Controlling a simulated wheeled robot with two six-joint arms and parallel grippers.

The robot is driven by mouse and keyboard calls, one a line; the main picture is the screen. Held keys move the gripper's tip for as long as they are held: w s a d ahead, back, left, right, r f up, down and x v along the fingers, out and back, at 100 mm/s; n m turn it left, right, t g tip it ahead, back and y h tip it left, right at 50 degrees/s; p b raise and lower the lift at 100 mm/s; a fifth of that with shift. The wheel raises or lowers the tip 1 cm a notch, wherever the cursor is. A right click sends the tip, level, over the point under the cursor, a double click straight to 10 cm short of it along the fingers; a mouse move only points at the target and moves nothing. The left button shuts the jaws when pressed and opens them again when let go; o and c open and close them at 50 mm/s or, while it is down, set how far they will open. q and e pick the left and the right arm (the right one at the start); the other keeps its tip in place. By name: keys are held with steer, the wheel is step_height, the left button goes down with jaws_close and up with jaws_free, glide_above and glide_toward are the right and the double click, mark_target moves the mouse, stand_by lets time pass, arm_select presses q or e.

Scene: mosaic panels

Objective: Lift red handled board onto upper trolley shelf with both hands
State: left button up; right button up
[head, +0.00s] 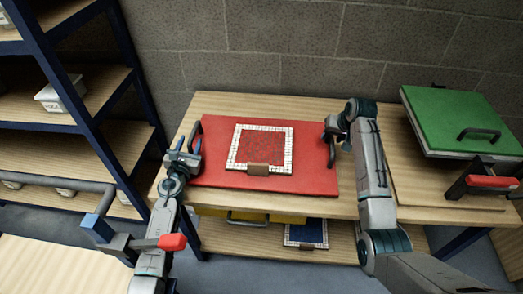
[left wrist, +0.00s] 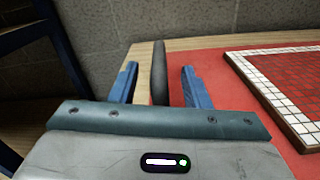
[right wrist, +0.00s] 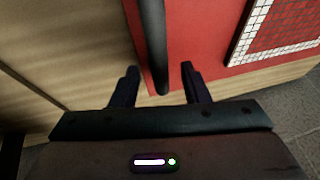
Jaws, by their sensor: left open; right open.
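The red board (head: 211,171) lies flat on the wooden table, with a dark handle at its left end and another at its right end. A mosaic panel (head: 262,148) with a white tiled border and red centre rests on it. My left gripper (head: 186,147) is open at the left handle; in the left wrist view that handle (left wrist: 159,72) stands between the two blue fingers. My right gripper (head: 333,130) is open at the right handle; in the right wrist view this handle (right wrist: 154,45) reaches between the fingers. Neither gripper is closed on a handle.
A green handled board (head: 452,120) lies on the right. Below the table, a yellow board (head: 280,217) and a blue panel (head: 306,233) sit on a lower shelf. A blue-framed rack with white bins (head: 60,94) stands left. A red-gripped clamp (head: 490,182) is at right.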

mark_target(192, 134)
arm_select(q)
steer(key=shift+w+d, duration=0.2)
steer(key=shift+w, duration=1.75)
arm_select(e)
steer(key=shift+x, duration=1.95)
arm_select(q)
jaws_close()
arm_select(e)
jaws_close()
arm_select(q)
steer(key=shift+r, duration=0.25)
arm_select(e)
steer(key=shift+w+r, duration=0.15)
steer(key=shift+r, duration=0.05)
